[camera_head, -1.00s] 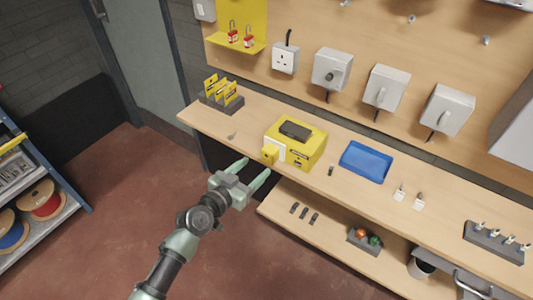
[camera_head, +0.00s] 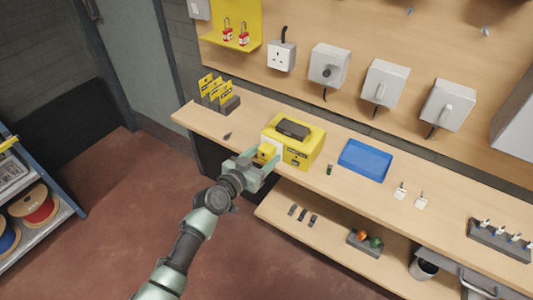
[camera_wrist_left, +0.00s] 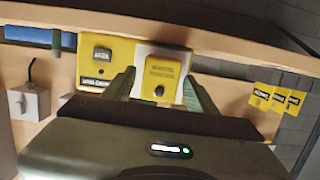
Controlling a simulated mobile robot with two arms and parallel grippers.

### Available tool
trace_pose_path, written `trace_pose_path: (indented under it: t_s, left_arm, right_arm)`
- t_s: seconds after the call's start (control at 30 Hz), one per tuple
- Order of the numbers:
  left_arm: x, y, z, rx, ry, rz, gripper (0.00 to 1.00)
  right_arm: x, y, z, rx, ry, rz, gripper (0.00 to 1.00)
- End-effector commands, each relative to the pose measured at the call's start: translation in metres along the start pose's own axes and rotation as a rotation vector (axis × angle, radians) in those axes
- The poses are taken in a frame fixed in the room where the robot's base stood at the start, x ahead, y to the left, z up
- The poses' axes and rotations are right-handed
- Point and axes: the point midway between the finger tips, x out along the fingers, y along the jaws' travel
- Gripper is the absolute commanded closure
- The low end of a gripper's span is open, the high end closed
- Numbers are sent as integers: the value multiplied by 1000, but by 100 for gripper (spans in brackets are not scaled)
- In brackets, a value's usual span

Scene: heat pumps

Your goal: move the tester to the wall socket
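The small yellow tester (camera_head: 267,151) stands against a white plate on the left front of a yellow box (camera_head: 303,148) on the bench. It also shows in the left wrist view (camera_wrist_left: 162,72), with a dark round spot on its face. My left gripper (camera_head: 267,157) is open, with one finger on each side of the tester. In the left wrist view its fingers (camera_wrist_left: 159,85) flank the tester, and I cannot tell whether they touch it. The white wall socket (camera_head: 281,56) is on the wooden back panel, with a dark cable above it. My right gripper is out of view.
A blue tray (camera_head: 365,161) lies right of the yellow box. A rack of yellow cards (camera_head: 217,96) stands to its left. Grey switch boxes (camera_head: 329,66) hang right of the socket. A yellow board with red padlocks (camera_head: 236,37) hangs to its left. A lower shelf (camera_head: 285,226) juts out below.

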Motion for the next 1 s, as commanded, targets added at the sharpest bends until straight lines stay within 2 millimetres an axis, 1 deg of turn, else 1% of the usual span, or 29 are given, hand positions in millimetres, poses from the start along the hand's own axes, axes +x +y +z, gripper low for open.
trace_pose_path:
  t_s: [0.03, 0.07, 0.1, 0.17, 0.2, 0.47, 1.0]
  left_arm:
    - [0, 0, 0, 0, 0, 0, 59]
    - [0, 0, 0, 0, 0, 0, 68]
    - [0, 0, 0, 0, 0, 0, 79]
    - [0, 0, 0, 0, 0, 0, 96]
    - [0, 0, 0, 0, 0, 0, 100]
    - [-3, 0, 1, 0, -1, -1, 100]
    - [-35, 0, 8, 2, -2, 0, 100]
  right_arm:
    - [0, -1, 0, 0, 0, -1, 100]
    - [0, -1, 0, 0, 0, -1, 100]
    - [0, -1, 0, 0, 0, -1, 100]
    - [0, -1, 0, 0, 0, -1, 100]
    - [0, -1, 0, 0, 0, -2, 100]
    - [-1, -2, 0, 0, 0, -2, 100]
    - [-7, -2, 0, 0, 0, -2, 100]
